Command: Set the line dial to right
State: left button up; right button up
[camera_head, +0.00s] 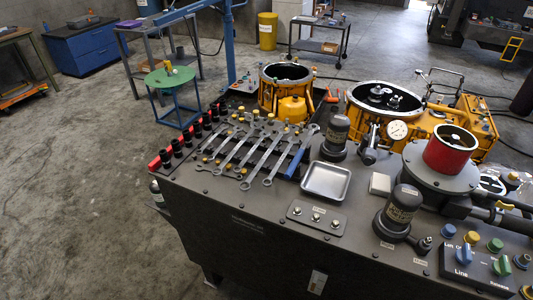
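The line dial is a blue knob (463,254) on a dark control panel (481,277) at the bottom right, above the white word "Line". Its pointer direction is too small to tell. A second, pale yellow-green knob (503,266) sits to its right on the same panel, above another label that is hard to read. Neither of my grippers is in view, and nothing touches the dial.
Blue, yellow and green buttons (495,244) stand behind the dial. A dark cylinder (402,207) stands to its left, and a red-topped round fixture (449,152) behind. Wrenches (262,160) and a metal tray (326,181) lie farther left on the bench.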

aim_at(464, 255)
jog(key=z, duration=1.95)
